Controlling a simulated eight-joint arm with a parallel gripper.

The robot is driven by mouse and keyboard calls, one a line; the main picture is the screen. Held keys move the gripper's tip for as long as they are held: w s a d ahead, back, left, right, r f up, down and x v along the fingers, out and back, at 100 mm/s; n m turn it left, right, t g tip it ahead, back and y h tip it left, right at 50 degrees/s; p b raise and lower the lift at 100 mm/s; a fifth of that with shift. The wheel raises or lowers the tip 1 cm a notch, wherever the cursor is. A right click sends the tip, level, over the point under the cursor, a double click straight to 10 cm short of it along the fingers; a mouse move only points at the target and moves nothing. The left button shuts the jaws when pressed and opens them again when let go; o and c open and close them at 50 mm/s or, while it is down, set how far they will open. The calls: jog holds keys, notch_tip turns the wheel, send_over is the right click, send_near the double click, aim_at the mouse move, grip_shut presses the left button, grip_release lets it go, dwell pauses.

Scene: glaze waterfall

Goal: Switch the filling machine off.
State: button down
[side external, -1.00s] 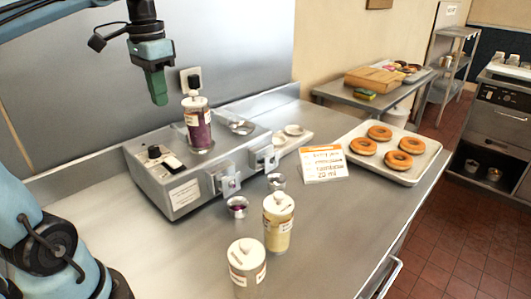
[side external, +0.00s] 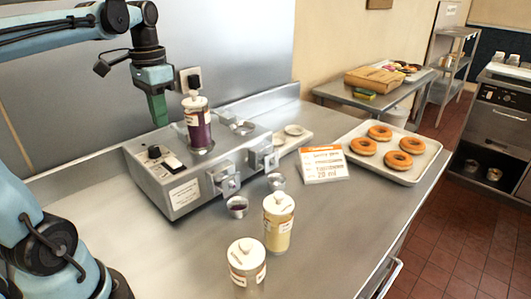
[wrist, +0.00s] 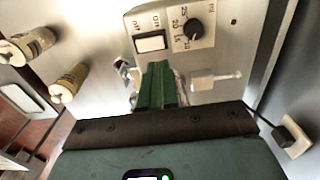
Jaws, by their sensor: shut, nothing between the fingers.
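The filling machine (side external: 185,190) is a grey metal box on the steel counter. A white rocker switch (side external: 173,163) and a black dial (side external: 154,152) sit on its top left. In the wrist view the switch (wrist: 150,43) lies beyond my fingertips, with the dial (wrist: 193,28) to its right. A jar of dark purple filling (side external: 197,128) stands upright on the machine. My gripper (side external: 158,110), with green fingers, is shut and empty, above the machine's back left and apart from the switch. The green fingers also show in the wrist view (wrist: 157,85).
Two lidded jars, one pale (side external: 247,262) and one yellow (side external: 278,222), stand on the front counter. Small metal cups (side external: 237,206) sit before the machine. An order card (side external: 323,163) and a doughnut tray (side external: 425,159) are to the right. A wall socket (side external: 190,80) is behind my gripper.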

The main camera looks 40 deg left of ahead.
aim_at(168, 158)
notch_tip(168, 158, down, 8)
jog(key=shift+f, duration=0.2)
dwell(0.5)
jog(key=shift+f, duration=0.15)
jog(key=shift+d+r, duration=0.35)
jog(key=shift+d, duration=0.35)
jog(key=shift+r, duration=0.1)
notch_tip(168, 158, up, 14)
jog(key=a, duration=0.2)
jog(key=shift+a+f, duration=0.2)
dwell(0.5)
